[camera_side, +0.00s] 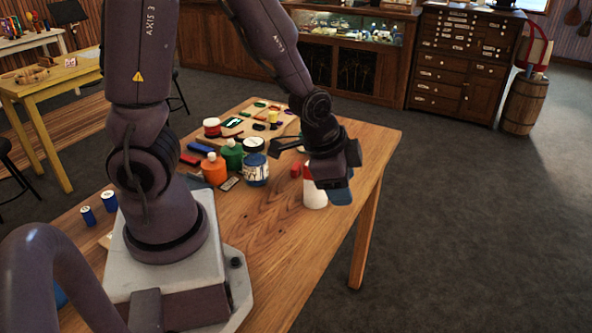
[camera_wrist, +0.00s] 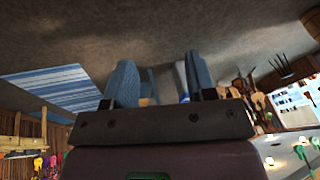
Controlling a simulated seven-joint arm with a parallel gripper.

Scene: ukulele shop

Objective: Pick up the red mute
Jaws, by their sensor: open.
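My gripper (camera_side: 338,192) points down at the right part of the wooden table, close behind a white container (camera_side: 315,197). Its blue fingers also show in the wrist view (camera_wrist: 162,78), spread apart with nothing visibly clamped. A small red block (camera_side: 295,171) stands on the table just left of the gripper, apart from it. A longer red piece (camera_side: 190,159) lies farther left by the bottles. I cannot tell for certain which red thing is the mute. The wrist view shows no red mute between the fingers.
An orange bottle (camera_side: 214,170), a green bottle (camera_side: 232,154) and a blue-and-white jar (camera_side: 256,170) stand left of the gripper. A board with coloured pieces (camera_side: 247,124) lies behind them. The table's front middle (camera_side: 265,232) is clear. Its right edge is near the gripper.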

